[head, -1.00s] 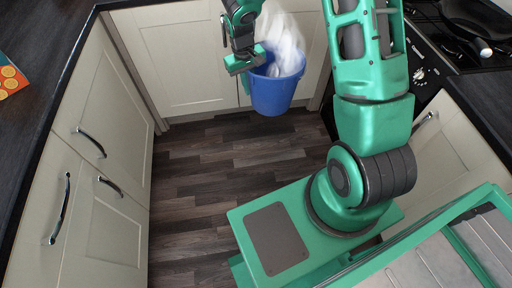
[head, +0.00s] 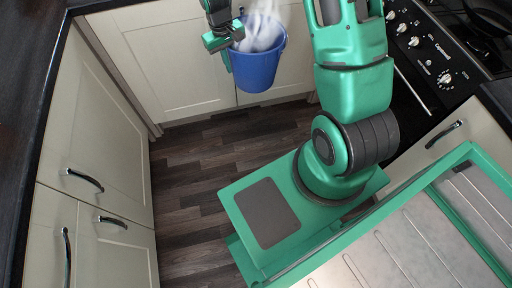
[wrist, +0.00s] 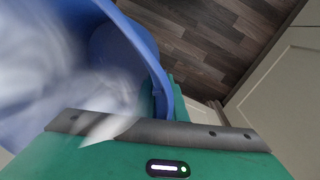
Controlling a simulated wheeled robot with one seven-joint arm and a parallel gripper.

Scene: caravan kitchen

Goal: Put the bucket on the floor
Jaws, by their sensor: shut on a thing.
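The blue bucket (head: 257,70) hangs in the air in front of the far cabinet doors in the head view, above the wood floor (head: 200,180). A blurred whitish thing (head: 262,30) fills its opening. My gripper (head: 234,42) is shut on the bucket's rim at its left side. In the wrist view the bucket (wrist: 140,45) fills the upper left, close to my gripper, and the blurred whitish contents (wrist: 50,80) show inside. The fingertips are partly hidden by the bucket. The floor also shows in the wrist view (wrist: 215,45).
Cream cabinets with metal handles (head: 85,180) line the left side. Far cabinet doors (head: 170,60) stand behind the bucket. A black cooker (head: 430,60) and a cream cabinet (head: 450,135) are on the right. The floor between left cabinets and my base is clear.

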